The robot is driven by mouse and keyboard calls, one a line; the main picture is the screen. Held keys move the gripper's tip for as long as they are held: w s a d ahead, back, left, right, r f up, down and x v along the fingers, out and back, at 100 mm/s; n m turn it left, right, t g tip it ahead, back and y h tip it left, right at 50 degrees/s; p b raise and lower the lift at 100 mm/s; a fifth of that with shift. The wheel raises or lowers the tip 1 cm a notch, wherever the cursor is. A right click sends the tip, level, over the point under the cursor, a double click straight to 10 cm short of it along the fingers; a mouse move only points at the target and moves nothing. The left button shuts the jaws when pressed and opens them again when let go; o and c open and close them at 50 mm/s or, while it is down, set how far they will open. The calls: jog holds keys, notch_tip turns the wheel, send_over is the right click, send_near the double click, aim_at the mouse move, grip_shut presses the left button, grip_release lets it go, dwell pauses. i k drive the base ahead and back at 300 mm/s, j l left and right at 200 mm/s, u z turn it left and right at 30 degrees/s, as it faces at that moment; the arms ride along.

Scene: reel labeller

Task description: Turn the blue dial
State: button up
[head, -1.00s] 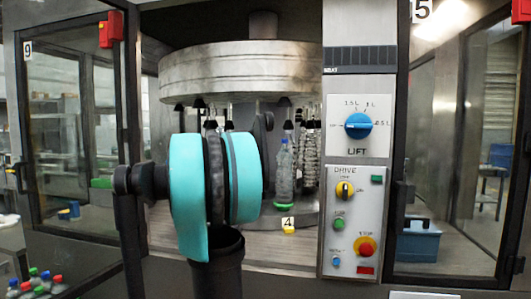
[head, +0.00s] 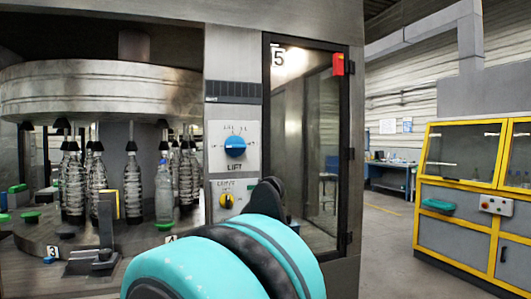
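The blue dial (head: 235,146) sits on a white plate marked LIFT (head: 235,168), on the grey column of the machine. A pale mark on the dial appears to point left. Scale marks run around its top; their text is too small to read surely now. My arm's teal and black links fill the bottom middle, below and in front of the column. A dark part of my arm rises just right of the lower panel, below the dial and apart from it in the picture. My gripper's fingers cannot be made out; they are hidden or out of view.
Left is a carousel (head: 100,88) with several bottles. Right is a glass door (head: 305,130) with a black frame. A yellow-framed machine (head: 470,200) stands farther right, past open floor.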

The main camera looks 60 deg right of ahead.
aim_at(235, 145)
jog(key=l+z, duration=0.25)
jog(key=z, duration=0.15)
jog(key=l+z, duration=0.25)
jog(key=z, duration=0.2)
jog(key=l+z, duration=0.25)
jog(key=z, duration=0.15)
